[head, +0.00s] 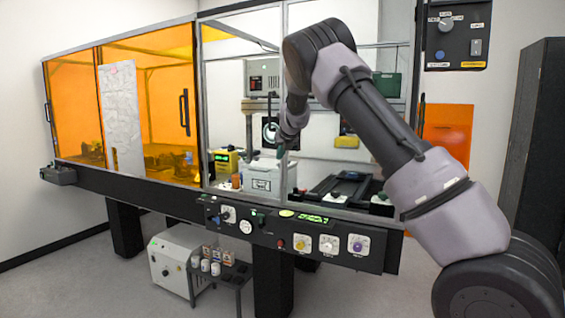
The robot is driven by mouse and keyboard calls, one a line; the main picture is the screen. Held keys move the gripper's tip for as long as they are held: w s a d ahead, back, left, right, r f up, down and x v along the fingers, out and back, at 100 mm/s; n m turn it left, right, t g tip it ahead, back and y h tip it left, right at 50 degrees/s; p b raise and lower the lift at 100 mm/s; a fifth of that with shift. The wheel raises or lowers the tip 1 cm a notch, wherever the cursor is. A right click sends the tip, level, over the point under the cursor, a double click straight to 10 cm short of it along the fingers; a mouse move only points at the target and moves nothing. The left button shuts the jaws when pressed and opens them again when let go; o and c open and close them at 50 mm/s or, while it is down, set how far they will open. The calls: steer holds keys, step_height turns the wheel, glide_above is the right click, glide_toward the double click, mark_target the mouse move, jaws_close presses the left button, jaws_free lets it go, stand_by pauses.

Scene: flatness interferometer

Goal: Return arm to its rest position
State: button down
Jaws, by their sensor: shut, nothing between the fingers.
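My arm rises from the lower right, bends at an elbow near the top of the picture, and hangs forearm-down in front of the enclosure's open bay. My gripper (281,150) is small and dark at the lower end of the forearm, seen nearly end-on. It is shut and empty, above and in front of a white box (262,179). I cannot tell its exact distance from the box. My arm hides part of the bay's right side.
The bench enclosure has orange panels (150,110) on the left and metal frame posts (198,100). A control panel (300,236) with knobs runs along its front edge. A black cabinet (537,150) stands at the right. A small cart (222,283) and white unit (172,265) are on the floor.

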steer(key=s+d+r+n+y, duration=0.1)
steer(key=s+d+r+n, duration=0.35)
steer(key=s, duration=0.25)
steer(key=s+d+r+n+g, duration=0.1)
steer(key=s+d+r+n, duration=0.2)
steer(key=s+d+r, duration=0.35)
steer(key=s+d+r+n+y, duration=0.1)
steer(key=s+d+r+n, duration=0.25)
steer(key=s, duration=0.45)
steer(key=s+d+f+n+h, duration=0.1)
steer(key=s+n, duration=0.8)
steer(key=s, duration=0.6)
steer(key=s+d+f+n+h, duration=0.1)
steer(key=s+d+f+n, duration=0.1)
steer(key=s+n, duration=0.7)
steer(key=s, duration=0.7)
steer(key=shift+s+d+g, duration=0.25)
steer(key=shift+s+g, duration=0.05)
